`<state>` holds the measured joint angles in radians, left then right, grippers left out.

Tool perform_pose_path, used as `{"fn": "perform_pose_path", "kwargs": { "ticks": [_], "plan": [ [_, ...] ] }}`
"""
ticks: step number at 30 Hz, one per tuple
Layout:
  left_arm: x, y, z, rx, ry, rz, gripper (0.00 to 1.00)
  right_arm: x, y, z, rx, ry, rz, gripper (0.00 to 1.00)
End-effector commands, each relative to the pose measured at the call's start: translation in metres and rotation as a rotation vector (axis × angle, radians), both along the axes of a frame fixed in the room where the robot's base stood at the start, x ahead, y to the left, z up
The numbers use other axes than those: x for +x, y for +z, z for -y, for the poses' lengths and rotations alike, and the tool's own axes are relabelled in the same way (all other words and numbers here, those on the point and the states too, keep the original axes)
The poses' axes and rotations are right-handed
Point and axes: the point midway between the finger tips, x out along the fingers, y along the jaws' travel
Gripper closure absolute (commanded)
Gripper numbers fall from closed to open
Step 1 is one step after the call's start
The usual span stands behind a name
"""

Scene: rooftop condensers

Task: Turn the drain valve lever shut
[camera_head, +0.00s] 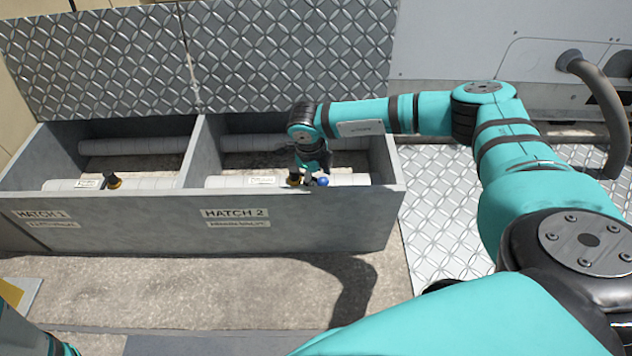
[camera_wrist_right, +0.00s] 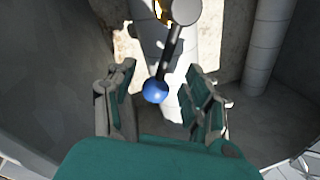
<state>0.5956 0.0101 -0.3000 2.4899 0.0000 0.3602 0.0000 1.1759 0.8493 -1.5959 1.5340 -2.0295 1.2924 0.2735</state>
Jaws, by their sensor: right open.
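The drain valve lever (camera_wrist_right: 168,56) is a dark rod with a blue ball knob (camera_wrist_right: 155,91) at its end and a grey round hub (camera_wrist_right: 185,11) at its other end. In the head view the blue knob (camera_head: 322,181) shows inside the bay marked Hatch 2, by the front pipe. My right gripper (camera_head: 308,176) reaches down into that bay and hides most of the valve. In the wrist view the right gripper (camera_wrist_right: 161,80) is open, with a finger on each side of the blue knob. Contact with the fingers is not visible. My left gripper is out of view.
The grey trough (camera_head: 300,222) has walls around two bays, with a divider (camera_head: 199,150) between them. Hatch 1 holds another dark and orange valve (camera_head: 112,181) on its pipe. Raised tread-plate lids (camera_head: 290,60) stand behind. A grey hose (camera_head: 610,100) hangs at right.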

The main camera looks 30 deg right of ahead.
Motion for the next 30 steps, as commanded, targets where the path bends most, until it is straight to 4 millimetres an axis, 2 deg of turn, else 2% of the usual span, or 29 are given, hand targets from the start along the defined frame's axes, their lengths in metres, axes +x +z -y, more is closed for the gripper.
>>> {"fn": "perform_pose_path", "kwargs": {
  "ticks": [10, 22, 30],
  "plan": [
    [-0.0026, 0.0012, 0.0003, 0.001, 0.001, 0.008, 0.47, 0.0005, -0.0037, 0.0003, 0.001, 0.0, 0.0, 0.47],
    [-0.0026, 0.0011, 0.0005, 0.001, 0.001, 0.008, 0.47, 0.0005, -0.0036, 0.0003, 0.0, 0.0, 0.001, 1.0],
    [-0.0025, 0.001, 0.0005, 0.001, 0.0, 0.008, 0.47, 0.0006, -0.0036, 0.0004, 0.0, 0.0, 0.001, 1.0]
  ]
}}
